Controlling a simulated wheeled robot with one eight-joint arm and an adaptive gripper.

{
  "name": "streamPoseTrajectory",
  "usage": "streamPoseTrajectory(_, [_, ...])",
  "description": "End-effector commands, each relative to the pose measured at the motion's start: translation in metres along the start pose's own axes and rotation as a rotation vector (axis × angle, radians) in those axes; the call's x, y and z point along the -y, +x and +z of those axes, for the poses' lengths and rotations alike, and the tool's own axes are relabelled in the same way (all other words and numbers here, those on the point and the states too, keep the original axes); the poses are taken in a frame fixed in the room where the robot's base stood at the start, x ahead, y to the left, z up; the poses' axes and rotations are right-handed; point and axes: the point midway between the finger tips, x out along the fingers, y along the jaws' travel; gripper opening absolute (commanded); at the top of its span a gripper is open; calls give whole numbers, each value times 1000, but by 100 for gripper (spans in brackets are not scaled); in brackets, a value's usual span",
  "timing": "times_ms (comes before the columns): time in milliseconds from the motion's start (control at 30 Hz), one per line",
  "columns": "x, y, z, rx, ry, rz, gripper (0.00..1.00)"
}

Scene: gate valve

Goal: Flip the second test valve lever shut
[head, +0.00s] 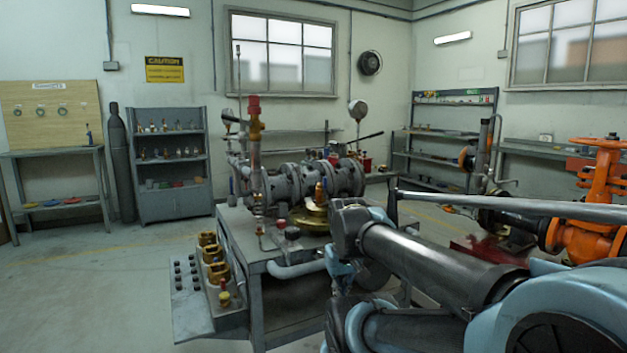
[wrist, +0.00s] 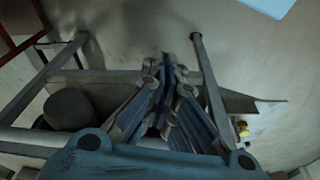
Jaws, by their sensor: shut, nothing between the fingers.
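A grey test bench (head: 290,335) stands in the middle of the head view, with a flanged grey pipe assembly (head: 318,181) on top. Several small fittings and handles stand around it, and I cannot tell which one is the second test valve lever. A dark lever-like handle (head: 368,136) sticks out at the back right of the assembly. My gripper (wrist: 168,62) shows in the wrist view with its blue-grey fingers together and nothing between them. It points past the bench frame toward the floor. In the head view my arm hides part of the bench's right side.
A side shelf (head: 195,315) with brass blocks (head: 215,265) juts from the bench's front left. A large orange valve (head: 598,190) stands at the right. A grey bar (head: 510,206) crosses in front of it. Open floor lies at the left.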

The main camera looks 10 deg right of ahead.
Motion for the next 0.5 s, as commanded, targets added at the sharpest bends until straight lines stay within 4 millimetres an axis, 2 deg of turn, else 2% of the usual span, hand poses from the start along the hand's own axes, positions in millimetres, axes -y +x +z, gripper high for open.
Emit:
streamPoseTrajectory(167, [-3, -45, -43, 25, -167, 16, 0])
streamPoseTrajectory(300, [-4, -85, -88, 53, -347, 31, 0])
streamPoseTrajectory(500, [-3, -136, -153, 99, -604, 46, 0])
